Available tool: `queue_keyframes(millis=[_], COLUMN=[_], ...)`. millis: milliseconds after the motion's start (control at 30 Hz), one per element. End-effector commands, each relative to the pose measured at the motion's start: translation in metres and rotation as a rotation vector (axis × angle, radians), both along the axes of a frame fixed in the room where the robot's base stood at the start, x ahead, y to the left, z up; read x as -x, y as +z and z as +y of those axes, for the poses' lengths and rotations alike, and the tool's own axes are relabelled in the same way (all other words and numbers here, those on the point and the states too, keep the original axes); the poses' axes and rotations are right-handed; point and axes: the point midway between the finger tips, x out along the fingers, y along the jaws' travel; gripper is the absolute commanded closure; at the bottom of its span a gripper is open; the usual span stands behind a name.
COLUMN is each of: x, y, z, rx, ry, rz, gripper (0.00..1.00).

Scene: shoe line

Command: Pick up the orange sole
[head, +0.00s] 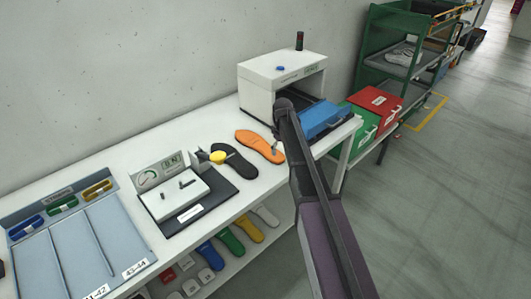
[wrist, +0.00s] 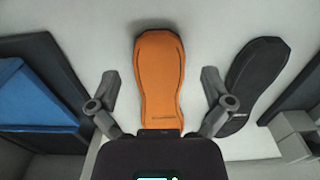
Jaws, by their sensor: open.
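The orange sole (head: 260,146) lies flat on the white table, between a black sole and the white machine. It also shows in the wrist view (wrist: 158,75), running lengthwise up the middle of the picture. My gripper (wrist: 160,80) is open, with one finger on each side of the orange sole and nothing held. In the head view my gripper is mostly hidden by my own arm, with a small part showing at the sole's right end. I cannot tell how high the fingers are above the table.
A black sole (head: 234,162) lies just left of the orange one. A white machine (head: 268,88) with a blue tray (head: 325,118) stands to the right. A measuring fixture (head: 176,196) and a sorting tray (head: 75,250) are at the left. Colored soles lie on the shelf below.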

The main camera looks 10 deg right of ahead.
Motion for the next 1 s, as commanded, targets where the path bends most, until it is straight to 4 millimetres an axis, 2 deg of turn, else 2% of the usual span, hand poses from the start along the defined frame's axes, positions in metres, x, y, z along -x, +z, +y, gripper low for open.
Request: queue_keyframes(millis=[367, 1000], x=[0.000, -0.001], y=[-0.004, -0.049], z=[-0.001, -0.002], rx=[0.000, 0.000], ry=[0.000, -0.001], rz=[0.000, 0.000], gripper=[0.00, 0.00])
